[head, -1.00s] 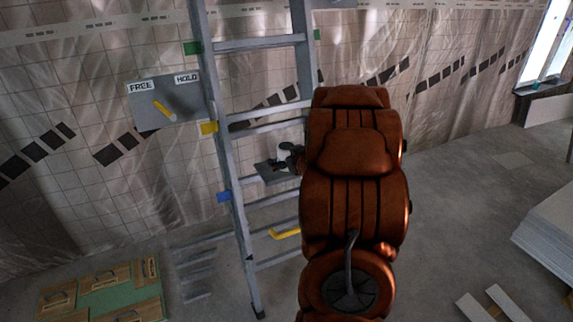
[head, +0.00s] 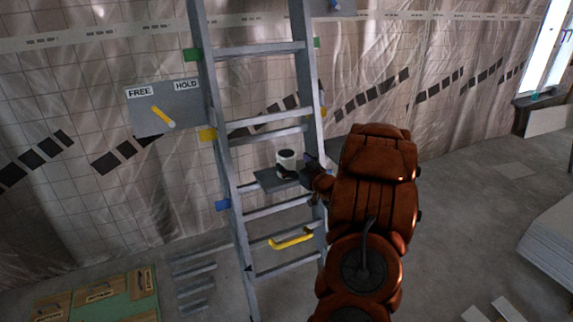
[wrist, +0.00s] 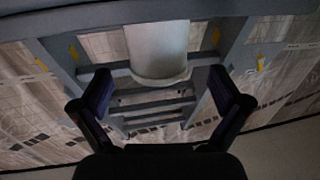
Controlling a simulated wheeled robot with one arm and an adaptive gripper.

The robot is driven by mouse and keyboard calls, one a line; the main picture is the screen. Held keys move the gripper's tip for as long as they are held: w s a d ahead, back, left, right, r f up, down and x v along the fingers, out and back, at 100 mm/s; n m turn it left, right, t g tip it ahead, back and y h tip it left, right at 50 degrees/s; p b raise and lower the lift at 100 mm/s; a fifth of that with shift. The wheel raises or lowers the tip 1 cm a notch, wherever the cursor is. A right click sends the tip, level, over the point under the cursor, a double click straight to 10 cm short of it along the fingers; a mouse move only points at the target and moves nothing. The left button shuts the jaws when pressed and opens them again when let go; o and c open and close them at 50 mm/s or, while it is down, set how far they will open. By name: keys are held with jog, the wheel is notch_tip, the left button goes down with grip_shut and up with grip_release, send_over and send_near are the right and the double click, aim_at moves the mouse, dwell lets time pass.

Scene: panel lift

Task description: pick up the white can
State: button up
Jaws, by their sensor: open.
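The white can (head: 286,158) stands upright on a small grey platform (head: 264,182) at the ladder, with a dark shape in front of its lower part. The can is not gripped. In the head view my gripper (head: 303,168) is at the can's right, partly hidden by my copper-coloured arm.
The aluminium ladder (head: 224,150) frames the platform, with rungs above and below it. A yellow handle (head: 291,239) sits on a lower rung. A grey FREE/HOLD panel (head: 180,112) with a yellow lever is at left. White sheets (head: 550,245) are stacked at right; open floor lies between.

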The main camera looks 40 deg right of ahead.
aim_at(287, 154)
jog(key=shift+w+d+r, duration=0.15)
jog(key=shift+w+d, duration=0.05)
jog(key=shift+w, duration=0.75)
jog(key=shift+w+d+r, duration=0.1)
jog(key=shift+w+d, duration=0.1)
jog(key=shift+w, duration=0.75)
jog(key=c, duration=1.4)
jog(key=shift+c, duration=0.2)
